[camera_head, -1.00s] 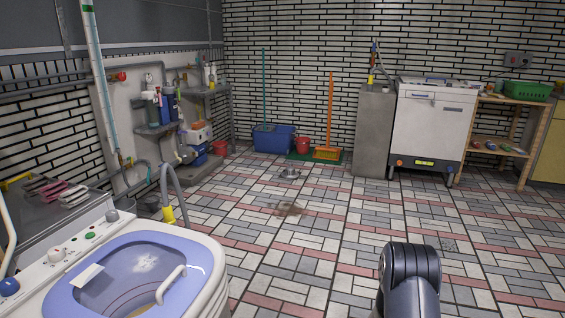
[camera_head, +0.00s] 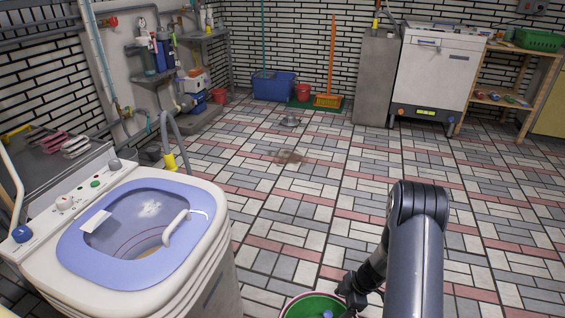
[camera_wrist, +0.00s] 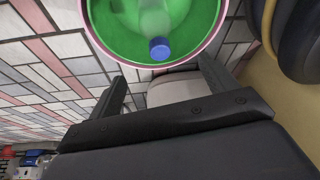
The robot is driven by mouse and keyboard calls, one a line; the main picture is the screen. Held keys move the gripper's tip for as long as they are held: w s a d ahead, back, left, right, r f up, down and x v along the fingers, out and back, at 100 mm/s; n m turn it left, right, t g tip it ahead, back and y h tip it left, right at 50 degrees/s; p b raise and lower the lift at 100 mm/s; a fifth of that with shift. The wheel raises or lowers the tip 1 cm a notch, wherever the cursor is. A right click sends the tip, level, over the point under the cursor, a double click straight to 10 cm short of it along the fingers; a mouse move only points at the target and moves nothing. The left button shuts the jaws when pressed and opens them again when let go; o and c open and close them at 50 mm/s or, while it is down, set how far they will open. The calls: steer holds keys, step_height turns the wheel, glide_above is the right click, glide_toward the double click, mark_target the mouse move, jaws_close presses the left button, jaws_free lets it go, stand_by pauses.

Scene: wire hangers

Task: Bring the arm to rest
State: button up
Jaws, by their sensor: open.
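My arm rises at the lower right of the head view, with its dark elbow uppermost. My gripper (camera_head: 352,290) hangs at the bottom edge, beside a green basin (camera_head: 296,308) that is cut off by the frame. In the wrist view my gripper (camera_wrist: 160,82) has its two dark fingers wide apart with nothing between them. The green basin (camera_wrist: 112,32) is just beyond the fingertips and holds a clear item with a blue cap (camera_wrist: 159,48). I cannot tell whether a finger touches the rim.
A washing machine (camera_head: 205,252) with a blue lid stands at the left. A grey pillar (camera_head: 376,80), a white appliance (camera_head: 434,75) and a wooden shelf (camera_head: 507,103) stand at the back right. The tiled floor (camera_head: 330,190) between is mostly clear.

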steer(key=b+x, duration=0.1)
steer(key=x, duration=0.5)
steer(key=shift+d, duration=0.1)
steer(key=shift+w+r, duration=0.1)
steer(key=shift+r, duration=0.2)
step_height(320, 180, up, 5)
steer(key=shift+r+p, duration=0.1)
steer(key=shift+p, duration=0.2)
step_height(320, 180, up, 8)
steer(key=w+m+t+b, duration=0.1)
steer(key=m+t+b, duration=0.1)
steer(key=m, duration=0.4)
step_height(320, 180, up, 13)
steer(key=m+t+h+b, duration=0.2)
steer(key=m+h+b, duration=0.15)
steer(key=m, duration=0.75)
glide_above(330, 315)
steer(key=w, duration=0.1)
steer(key=shift+a+h+p, duration=0.3)
steer(key=shift+h, duration=0.15)
